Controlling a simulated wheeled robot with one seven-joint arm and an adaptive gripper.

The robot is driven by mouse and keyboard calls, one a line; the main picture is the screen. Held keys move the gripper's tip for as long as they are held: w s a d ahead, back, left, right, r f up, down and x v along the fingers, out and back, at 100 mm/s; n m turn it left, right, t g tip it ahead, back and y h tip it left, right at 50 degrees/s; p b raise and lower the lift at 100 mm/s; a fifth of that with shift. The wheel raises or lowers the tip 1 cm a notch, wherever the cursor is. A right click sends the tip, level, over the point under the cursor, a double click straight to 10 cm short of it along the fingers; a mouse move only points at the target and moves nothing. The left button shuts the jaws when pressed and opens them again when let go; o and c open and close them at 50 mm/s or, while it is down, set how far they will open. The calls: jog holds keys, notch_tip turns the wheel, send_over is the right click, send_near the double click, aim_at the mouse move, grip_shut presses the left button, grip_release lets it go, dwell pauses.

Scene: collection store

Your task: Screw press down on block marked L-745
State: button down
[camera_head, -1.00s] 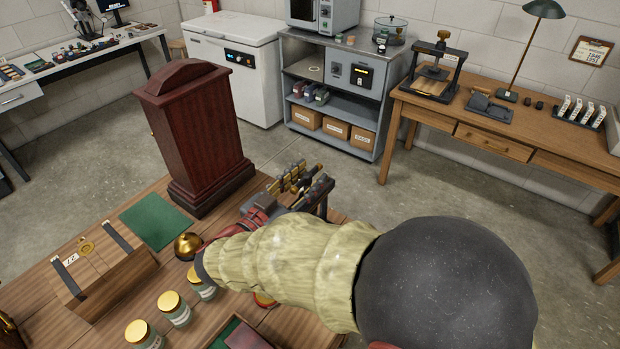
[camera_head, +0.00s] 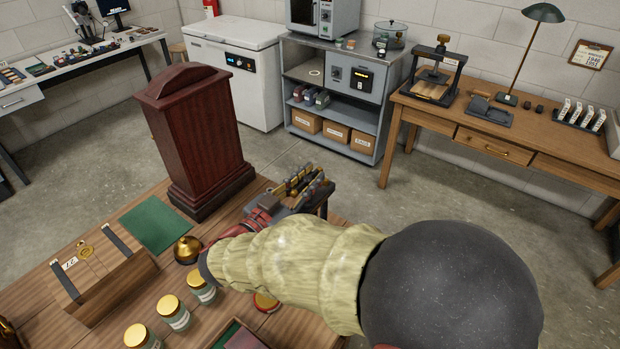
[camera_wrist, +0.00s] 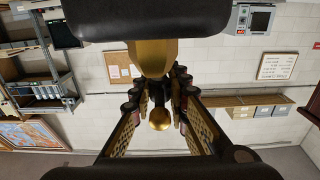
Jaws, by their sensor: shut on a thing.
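A black-framed screw press (camera_head: 437,72) stands on the wooden desk at the right back, with a pale wooden block or board (camera_head: 432,90) at its base. I cannot read any marking on it, so I cannot tell whether it is L-745. My gripper (camera_head: 312,182) is far from the press, over the far edge of the near table, right of the dark red cabinet. In the wrist view my gripper (camera_wrist: 159,95) is shut on a brass-coloured thing (camera_wrist: 152,57), partly hidden by the dark gripper parts. A round brass end (camera_wrist: 160,119) shows between the fingers.
The dark red wooden cabinet (camera_head: 195,135) stands close left of my gripper. A brass bell (camera_head: 187,249), several jars (camera_head: 172,312) and a wooden box (camera_head: 105,280) are on the near table. Open floor (camera_head: 350,215) separates this table from the desk (camera_head: 470,125).

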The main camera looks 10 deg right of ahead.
jog(key=shift+g+h+p, duration=0.3)
jog(key=shift+g+p, duration=0.1)
jog(key=shift+p, duration=0.05)
jog(key=m+g+h+p, duration=0.2)
jog(key=m+g+p, duration=0.1)
jog(key=g+p, duration=0.1)
jog(key=shift+r+m+h, duration=0.15)
jog(key=shift+m+h, duration=0.15)
jog(key=shift+h, duration=0.1)
jog(key=m+g+p, duration=0.1)
jog(key=m+g+h+p, duration=0.1)
jog(key=g, duration=0.1)
jog(key=m+g+p, duration=0.1)
jog(key=shift+s+d+g+p, duration=0.1)
jog(key=shift+s+g+p, duration=0.2)
jog(key=shift+p, duration=0.1)
jog(key=m+g+p, duration=0.2)
jog(key=g+p, duration=0.1)
jog(key=p, duration=0.1)
jog(key=shift+h, duration=0.4)
jog(key=m+g+p, duration=0.2)
jog(key=g+p, duration=0.1)
jog(key=p, duration=0.4)
jog(key=shift+s+r+p, duration=0.1)
jog(key=shift+s+p, duration=0.05)
jog(key=shift+p, duration=0.25)
